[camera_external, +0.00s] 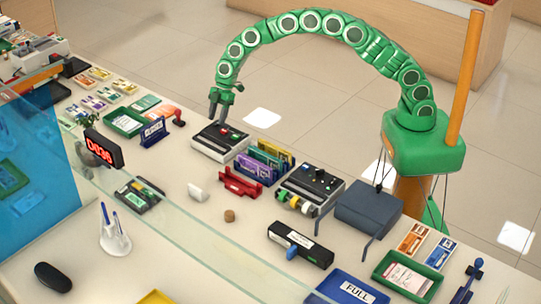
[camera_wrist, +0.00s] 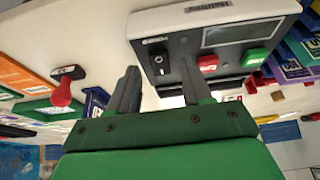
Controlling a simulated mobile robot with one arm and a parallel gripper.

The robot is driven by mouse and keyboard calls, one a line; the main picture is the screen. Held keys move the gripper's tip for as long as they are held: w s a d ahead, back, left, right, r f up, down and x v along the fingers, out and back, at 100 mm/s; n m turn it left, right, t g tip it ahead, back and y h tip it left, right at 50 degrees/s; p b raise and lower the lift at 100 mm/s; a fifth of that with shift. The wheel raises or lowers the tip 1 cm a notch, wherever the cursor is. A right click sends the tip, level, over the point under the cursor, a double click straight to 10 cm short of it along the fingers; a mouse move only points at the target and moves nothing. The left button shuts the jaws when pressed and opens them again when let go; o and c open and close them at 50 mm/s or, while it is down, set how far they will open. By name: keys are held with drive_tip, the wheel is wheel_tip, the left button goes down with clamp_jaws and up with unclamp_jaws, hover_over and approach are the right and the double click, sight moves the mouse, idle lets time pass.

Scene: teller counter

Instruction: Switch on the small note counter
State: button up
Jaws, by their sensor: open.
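The small note counter (camera_external: 222,142) is a pale box with a dark top panel, standing on the counter below my gripper (camera_external: 214,110). In the wrist view the note counter (camera_wrist: 180,24) shows a grey screen, a red button (camera_wrist: 207,63), a green button (camera_wrist: 255,56) and a black rocker switch (camera_wrist: 157,58). My gripper (camera_wrist: 158,68) is open and empty. One fingertip appears over the panel between the rocker switch and the red button. The other appears just off the panel's edge. I cannot tell whether either touches, or the switch's position.
Coloured note holders (camera_external: 262,164) stand right of the note counter, then another dark-topped machine (camera_external: 311,188). A larger white machine (camera_external: 32,58) is at the far left. A glass screen crosses the front.

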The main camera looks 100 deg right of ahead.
drive_tip(key=shift+w+a+f, duration=0.1)
drive_tip(key=shift+f, duration=0.25)
clamp_jaws()
drive_tip(key=shift+w+a+g+h, duration=0.2)
drive_tip(key=shift+g+h, duration=0.45)
drive_tip(key=shift+w+a+g+h, duration=0.15)
drive_tip(key=shift+g+h, duration=0.5)
